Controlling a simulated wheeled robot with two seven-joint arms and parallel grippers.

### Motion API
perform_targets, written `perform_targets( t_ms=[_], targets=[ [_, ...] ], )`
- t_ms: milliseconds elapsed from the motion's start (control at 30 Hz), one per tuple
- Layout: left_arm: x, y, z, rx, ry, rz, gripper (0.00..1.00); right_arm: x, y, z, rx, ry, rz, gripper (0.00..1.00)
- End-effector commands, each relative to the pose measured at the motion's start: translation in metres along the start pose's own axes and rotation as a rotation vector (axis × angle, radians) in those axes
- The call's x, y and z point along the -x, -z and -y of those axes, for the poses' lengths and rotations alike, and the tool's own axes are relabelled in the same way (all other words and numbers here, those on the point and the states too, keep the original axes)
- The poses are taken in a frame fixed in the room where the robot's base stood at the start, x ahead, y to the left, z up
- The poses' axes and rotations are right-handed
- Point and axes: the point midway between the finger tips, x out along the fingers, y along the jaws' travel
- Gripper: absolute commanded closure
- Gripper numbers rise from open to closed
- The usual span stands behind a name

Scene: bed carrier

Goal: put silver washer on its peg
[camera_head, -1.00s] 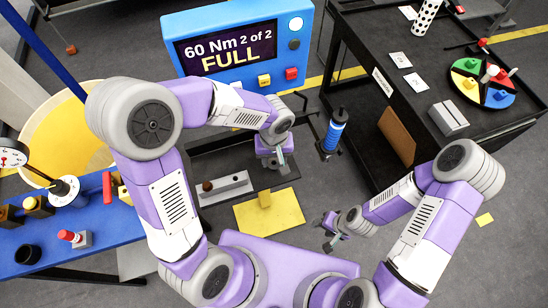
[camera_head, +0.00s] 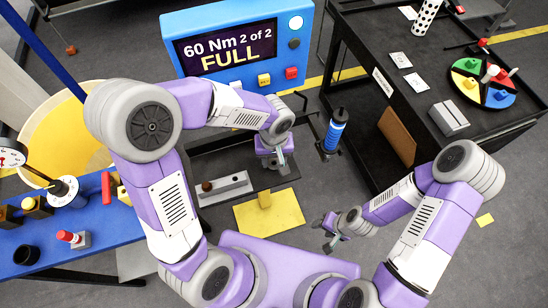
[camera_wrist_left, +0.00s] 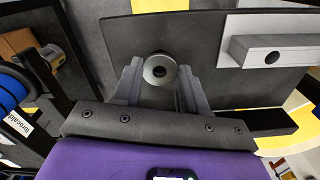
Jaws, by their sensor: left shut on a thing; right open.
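A silver washer (camera_wrist_left: 160,69), round with a dark centre hole, sits between the fingertips of my left gripper (camera_wrist_left: 161,88) in the left wrist view. The gripper is shut on it. In the head view my left gripper (camera_head: 282,162) is low over the dark mat, right of a grey block (camera_head: 224,189). The block carries a brown knob (camera_head: 207,186); it also shows in the left wrist view (camera_wrist_left: 290,43), apart from the washer, with a dark round spot. I cannot tell which peg is the washer's. My right gripper (camera_head: 328,234) is open, right of the yellow plate.
A blue-and-black bottle-like tool (camera_head: 334,132) stands to the right. A blue bench (camera_head: 100,225) is at left, a black cart (camera_head: 370,60) at right.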

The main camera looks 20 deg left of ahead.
Motion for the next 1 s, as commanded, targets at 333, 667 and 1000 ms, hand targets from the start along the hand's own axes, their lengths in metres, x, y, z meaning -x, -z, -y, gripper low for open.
perform_targets(
  t_ms=[333,667,1000],
  targets=[
    [-0.0027,0.0,-0.0001,0.0,0.0,0.0,0.88,-0.003,0.0001,-0.0011,0.0,0.0,0.0,0.49],
    [-0.005,0.0001,-0.0001,0.0,0.0,0.0,0.88,-0.0055,0.0003,-0.0021,0.0,0.0,0.0,0.49],
    [-0.0073,0.0001,-0.0001,0.0,0.0,0.0,0.88,-0.008,0.0003,-0.003,0.0,0.0,0.0,0.49]
  ],
)
